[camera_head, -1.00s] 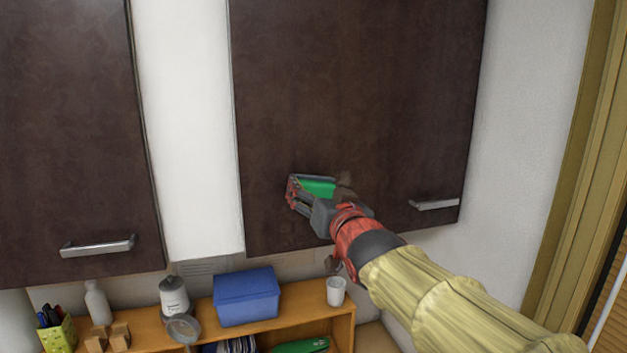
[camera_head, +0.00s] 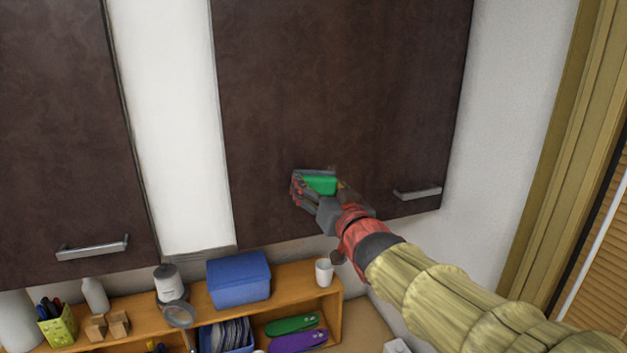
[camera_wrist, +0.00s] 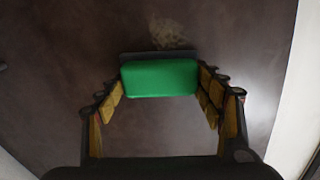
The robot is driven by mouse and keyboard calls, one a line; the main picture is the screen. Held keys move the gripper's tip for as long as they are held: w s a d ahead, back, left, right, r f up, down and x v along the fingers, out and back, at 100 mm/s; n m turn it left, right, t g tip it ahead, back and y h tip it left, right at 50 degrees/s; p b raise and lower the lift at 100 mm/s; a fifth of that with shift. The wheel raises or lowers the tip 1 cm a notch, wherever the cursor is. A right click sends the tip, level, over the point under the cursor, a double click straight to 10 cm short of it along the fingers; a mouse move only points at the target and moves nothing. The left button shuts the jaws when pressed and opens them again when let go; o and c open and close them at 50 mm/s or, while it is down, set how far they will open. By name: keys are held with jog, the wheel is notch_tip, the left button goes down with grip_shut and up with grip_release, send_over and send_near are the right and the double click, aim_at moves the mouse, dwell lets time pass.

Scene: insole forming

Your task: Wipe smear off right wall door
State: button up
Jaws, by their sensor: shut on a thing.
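The right wall door (camera_head: 340,90) is a dark brown cabinet door with a metal bar handle (camera_head: 417,193) at its lower right. My gripper (camera_head: 318,187) is shut on a green block with a grey pad (camera_head: 320,184), in front of the door's lower part. In the wrist view the green block (camera_wrist: 160,78) sits between the yellow-padded fingers, its grey edge toward the door. A pale, speckled smear (camera_wrist: 172,32) shows on the door just beyond that edge. I cannot tell whether the pad touches the door. In the head view the gripper largely hides the smear.
A left wall door (camera_head: 60,130) with its own handle (camera_head: 92,247) hangs across a white wall strip.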

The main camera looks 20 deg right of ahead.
aim_at(335, 176)
jog(key=shift+d+r+p, duration=0.15)
jog(key=shift+d+p, duration=1.8)
jog(key=shift+d, duration=1.45)
jog(key=s, duration=0.6)
jog(key=shift+p, duration=0.35)
jog(key=s, duration=0.3)
